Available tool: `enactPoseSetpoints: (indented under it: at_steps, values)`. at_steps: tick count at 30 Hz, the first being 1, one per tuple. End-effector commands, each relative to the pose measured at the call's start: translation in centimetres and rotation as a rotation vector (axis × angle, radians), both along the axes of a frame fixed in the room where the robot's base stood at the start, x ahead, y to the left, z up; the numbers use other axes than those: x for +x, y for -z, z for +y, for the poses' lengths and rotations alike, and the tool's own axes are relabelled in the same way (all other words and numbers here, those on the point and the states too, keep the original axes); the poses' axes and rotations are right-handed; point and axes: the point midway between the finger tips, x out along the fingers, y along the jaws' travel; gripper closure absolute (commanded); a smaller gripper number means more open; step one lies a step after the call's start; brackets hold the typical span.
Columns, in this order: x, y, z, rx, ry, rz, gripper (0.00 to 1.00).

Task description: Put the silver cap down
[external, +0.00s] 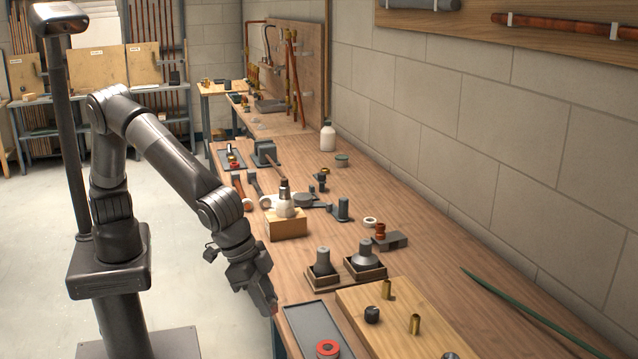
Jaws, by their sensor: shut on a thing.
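My gripper (268,303) points down at the left front edge of the long wooden workbench, just left of the grey tray. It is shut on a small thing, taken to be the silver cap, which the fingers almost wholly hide.
Two dark open boxes (323,280) with grey conical pieces stand behind the tray. A wooden block (287,228) with a pale domed piece stands farther back. A green rod (530,315) lies at the right. Bare bench (440,243) lies along the wall.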

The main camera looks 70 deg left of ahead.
Motion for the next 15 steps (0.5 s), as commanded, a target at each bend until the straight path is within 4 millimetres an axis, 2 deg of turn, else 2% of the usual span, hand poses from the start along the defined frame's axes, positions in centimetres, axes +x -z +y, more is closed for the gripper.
enactPoseSetpoints:
  at_steps: [8,11,15]
  values:
    - [-0.3,-0.5,-0.1,0.0,0.0,0.0,0.91]
    - [-0.2,-1.7,-0.1,-0.003,0.0,-0.001,0.91]
    - [-0.2,-4.3,-0.1,-0.004,0.0,0.0,0.91]
